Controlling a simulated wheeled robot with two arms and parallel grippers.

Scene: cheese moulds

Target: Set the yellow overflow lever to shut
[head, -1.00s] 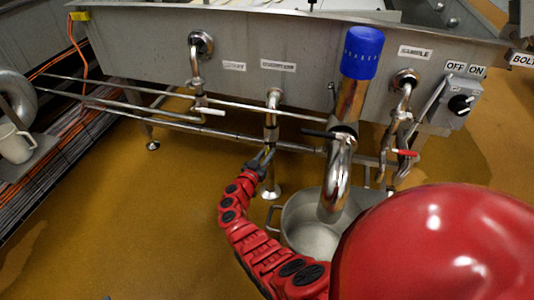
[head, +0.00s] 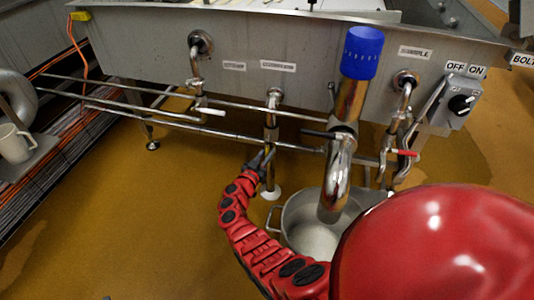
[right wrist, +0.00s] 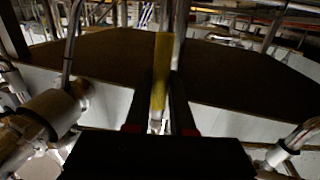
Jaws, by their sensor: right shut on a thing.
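The yellow overflow lever (right wrist: 161,75) shows in the right wrist view as a long yellow bar running up the middle of the picture, between my two dark fingers. My right gripper (head: 262,158) is shut on it, at the thin vertical pipe (head: 271,128) under the vat's front wall in the head view. There the fingers hide most of the lever, so its exact angle is hard to tell. My left gripper is not in view.
The steel vat (head: 320,75) carries a white-handled valve (head: 210,111), a black-handled valve (head: 318,134) and a red-handled valve (head: 405,153). A blue-topped elbow pipe (head: 345,110) stands over a steel pot (head: 310,235). An OFF/ON switch box (head: 460,100) sits at right. Floor left of my arm is clear.

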